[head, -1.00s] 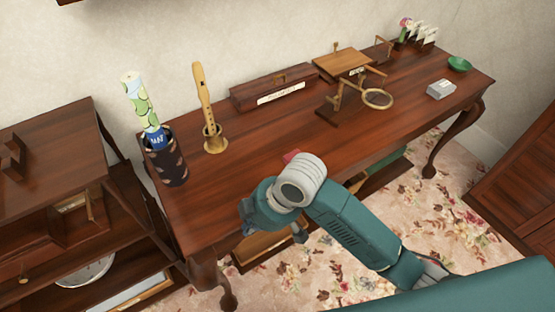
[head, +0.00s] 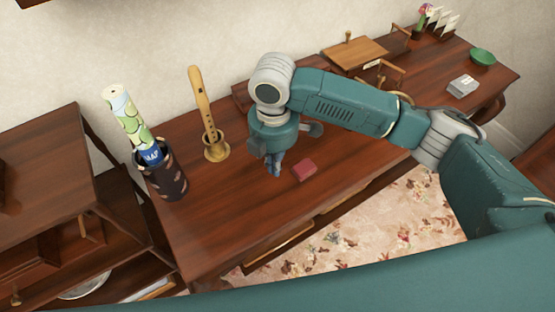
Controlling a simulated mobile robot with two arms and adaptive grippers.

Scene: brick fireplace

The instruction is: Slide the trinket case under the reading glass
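A small dark red box, which looks like the trinket case (head: 304,171), lies on the desk near its front edge, left of the middle. My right gripper (head: 274,168) points down just left of the case, with a visible gap between them. Its dark fingers look close together, but I cannot tell whether they are shut; nothing shows held. The reading glass (head: 404,97) stands further right on the desk. My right arm hides most of it, leaving only part of its ring and stand visible. My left gripper is not in view.
On the desk (head: 225,215), a flute (head: 203,100) stands in a holder and a map roll (head: 132,125) in a dark pot to the left. The front left is clear.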

